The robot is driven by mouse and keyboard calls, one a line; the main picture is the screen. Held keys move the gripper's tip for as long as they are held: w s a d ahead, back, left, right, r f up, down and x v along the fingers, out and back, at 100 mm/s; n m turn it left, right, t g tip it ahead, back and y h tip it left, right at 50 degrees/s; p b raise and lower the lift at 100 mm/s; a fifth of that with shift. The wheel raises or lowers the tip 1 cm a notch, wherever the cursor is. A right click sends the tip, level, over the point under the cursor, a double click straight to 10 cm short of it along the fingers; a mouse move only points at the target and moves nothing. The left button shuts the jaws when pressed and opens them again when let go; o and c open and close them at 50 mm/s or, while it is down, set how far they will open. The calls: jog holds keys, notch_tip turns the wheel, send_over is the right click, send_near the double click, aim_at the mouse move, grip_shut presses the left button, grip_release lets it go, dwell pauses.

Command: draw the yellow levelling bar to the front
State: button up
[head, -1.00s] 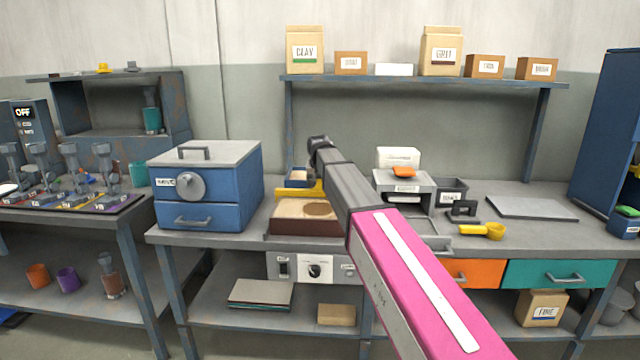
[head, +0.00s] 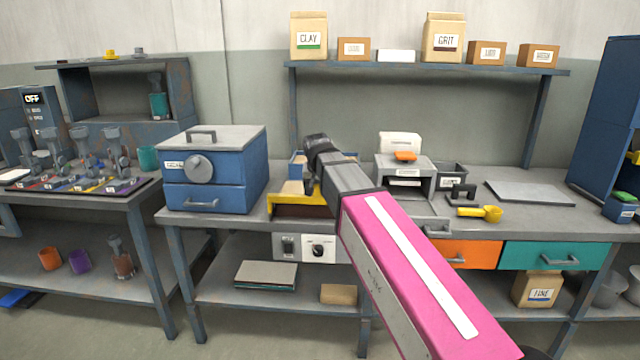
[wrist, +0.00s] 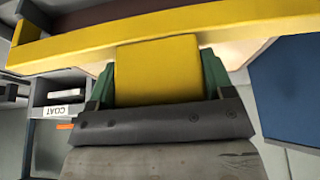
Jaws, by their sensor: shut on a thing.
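The yellow levelling bar (head: 284,203) lies across the front edge of the brown-walled box (head: 300,212) on the bench. In the wrist view the bar (wrist: 60,50) spans the top of the picture, with a yellow block-shaped grip (wrist: 155,72) standing out from its middle. My gripper (head: 309,186) is in front of the bar, its tip partly hidden by my own arm. In the wrist view my gripper (wrist: 155,85) has its green fingers on both sides of the grip, shut on it. Most of the box's inside is hidden behind the bar and my arm.
A blue kiln-like box (head: 215,170) stands close on the left. A grey unit (head: 404,175), a black-handled tool (head: 462,192) and a yellow scoop (head: 480,213) are on the right. A white control panel (head: 318,249) is below the bench edge.

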jog(key=shift+s, duration=0.3)
jog(key=o, duration=1.3)
jog(key=v, duration=1)
jog(key=shift+s+r, duration=0.15)
jog(key=shift+r, duration=0.25)
jog(key=shift+s, duration=0.15)
